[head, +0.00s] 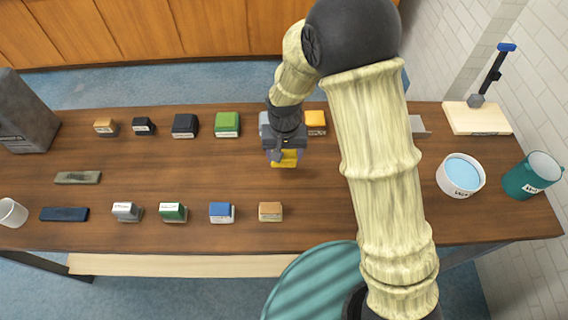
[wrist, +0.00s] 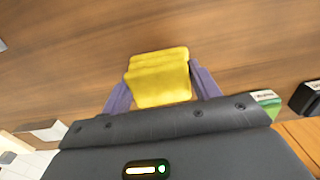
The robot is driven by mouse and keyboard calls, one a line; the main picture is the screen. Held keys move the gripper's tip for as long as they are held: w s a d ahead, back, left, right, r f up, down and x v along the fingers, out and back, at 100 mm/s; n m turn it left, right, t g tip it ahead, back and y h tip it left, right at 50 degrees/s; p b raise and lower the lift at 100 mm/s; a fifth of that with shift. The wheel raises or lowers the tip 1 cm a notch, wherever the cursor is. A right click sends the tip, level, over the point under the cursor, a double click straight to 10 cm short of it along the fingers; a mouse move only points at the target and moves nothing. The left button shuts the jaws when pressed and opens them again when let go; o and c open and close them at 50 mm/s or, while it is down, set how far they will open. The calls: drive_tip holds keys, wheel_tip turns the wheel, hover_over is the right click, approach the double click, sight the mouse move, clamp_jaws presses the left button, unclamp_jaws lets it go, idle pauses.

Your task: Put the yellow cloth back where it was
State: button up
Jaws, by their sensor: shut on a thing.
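The yellow cloth (head: 287,160) is a small folded bundle, held over the middle of the wooden table, just in front of the back row of small blocks. My gripper (head: 284,152) is shut on it and points down. In the wrist view the cloth (wrist: 158,80) sits between the two purple fingers of my gripper (wrist: 162,88), with bare wood beyond it. I cannot tell whether the cloth touches the table top.
The back row has a green block (head: 227,124) left of my gripper and an orange one (head: 315,122) right of it. The front row includes a tan block (head: 270,211). A water bowl (head: 447,180) and teal cup (head: 530,178) stand right. Bare table (head: 200,170) lies between rows.

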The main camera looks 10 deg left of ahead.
sight(284, 170)
drive_tip(key=shift+f, duration=0.75)
drive_tip(key=shift+f+p, duration=0.45)
drive_tip(key=shift+f, duration=1.65)
drive_tip(key=shift+f, duration=0.1)
drive_tip(key=o, duration=0.9)
drive_tip(key=shift+o, duration=0.2)
